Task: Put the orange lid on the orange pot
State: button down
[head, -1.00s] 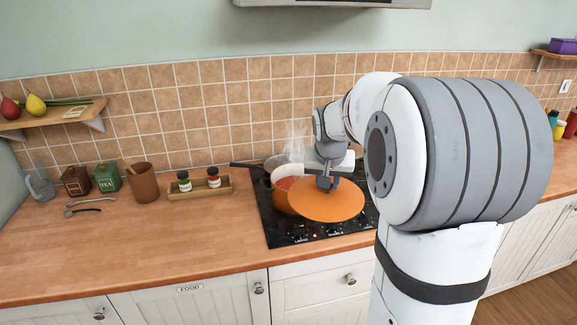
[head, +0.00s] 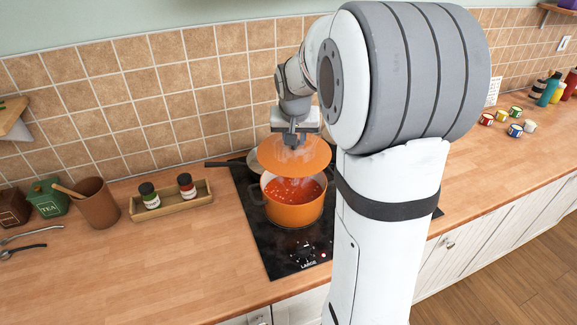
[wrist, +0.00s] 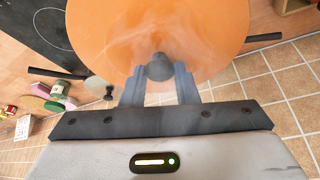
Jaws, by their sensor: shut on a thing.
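The orange lid (head: 296,157) is a flat round disc with a dark knob (wrist: 160,67). My gripper (head: 293,137) is shut on that knob and holds the lid in the air. In the wrist view, the lid (wrist: 160,28) fills the top middle, with the knob between my two fingers (wrist: 160,80). The orange pot (head: 294,211) stands on the black hob, uncovered, with red chunky food inside and steam rising. In the head view the lid appears just above the pot's back rim, apart from it. The lid hides the pot in the wrist view.
A pan with a dark handle (head: 228,163) sits on the hob (head: 280,252) behind the pot. To the left are a wooden tray with two jars (head: 170,201) and a brown utensil pot (head: 97,204). Small colourful tins (head: 515,130) stand far right.

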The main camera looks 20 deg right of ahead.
aim_at(294, 162)
notch_tip(294, 162, down, 8)
jog(key=shift+f+p, duration=0.1)
jog(key=shift+p, duration=0.55)
jog(key=shift+f+b, duration=0.4)
jog(key=shift+b, duration=0.15)
jog(key=shift+f, duration=0.2)
jog(key=c, duration=1.1)
grip_release()
jog(key=shift+r, duration=0.1)
